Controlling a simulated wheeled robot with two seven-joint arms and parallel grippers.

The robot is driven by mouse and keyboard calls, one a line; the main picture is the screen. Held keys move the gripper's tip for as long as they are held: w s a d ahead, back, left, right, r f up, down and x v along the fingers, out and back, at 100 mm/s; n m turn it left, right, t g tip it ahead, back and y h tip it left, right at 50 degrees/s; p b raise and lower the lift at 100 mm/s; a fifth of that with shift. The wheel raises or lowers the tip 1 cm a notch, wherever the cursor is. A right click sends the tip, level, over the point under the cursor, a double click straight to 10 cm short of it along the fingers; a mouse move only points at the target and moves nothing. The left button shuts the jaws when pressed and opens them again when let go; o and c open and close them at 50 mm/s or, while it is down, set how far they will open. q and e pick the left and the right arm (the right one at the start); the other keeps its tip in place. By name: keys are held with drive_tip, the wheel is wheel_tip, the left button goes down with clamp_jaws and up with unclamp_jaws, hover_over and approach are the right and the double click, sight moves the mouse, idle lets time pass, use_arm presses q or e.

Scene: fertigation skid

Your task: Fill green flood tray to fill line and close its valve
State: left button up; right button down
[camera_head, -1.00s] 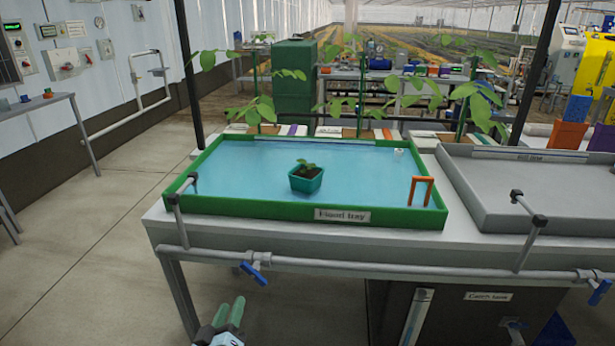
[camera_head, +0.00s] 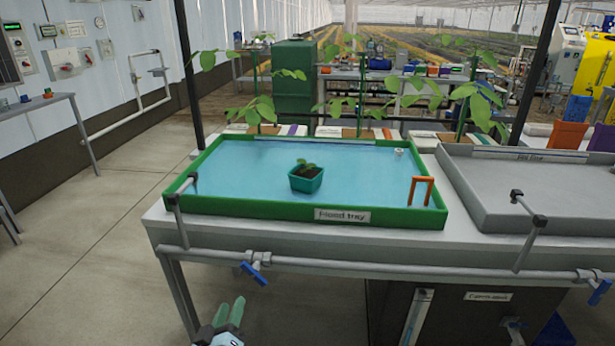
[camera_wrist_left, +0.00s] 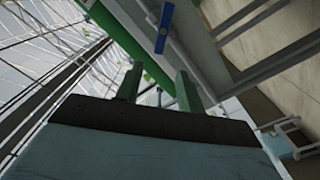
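The green flood tray (camera_head: 270,208), labelled "Flood tray", stands on the bench and holds blue water (camera_head: 240,170). A pale strip (camera_head: 325,151) runs along its inner back wall; I cannot read the water level against it. The tray's valve has a blue handle (camera_head: 254,273) on the grey pipe along the bench front, slanting down to the right, not in line with the pipe. A blue handle (camera_wrist_left: 164,28) also shows in the left wrist view. My left gripper (camera_head: 231,300) is below the handle, apart from it, with its green fingers (camera_wrist_left: 157,82) spread and empty. My right gripper is out of view.
A potted seedling (camera_head: 306,178) and an orange bracket (camera_head: 422,190) are in the green tray. A grey tray (camera_head: 540,190) stands to the right, with another blue valve handle (camera_head: 600,291) below it. A dark catch tank (camera_head: 460,318) is under the bench. The floor at left is clear.

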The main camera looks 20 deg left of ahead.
sight(253, 276)
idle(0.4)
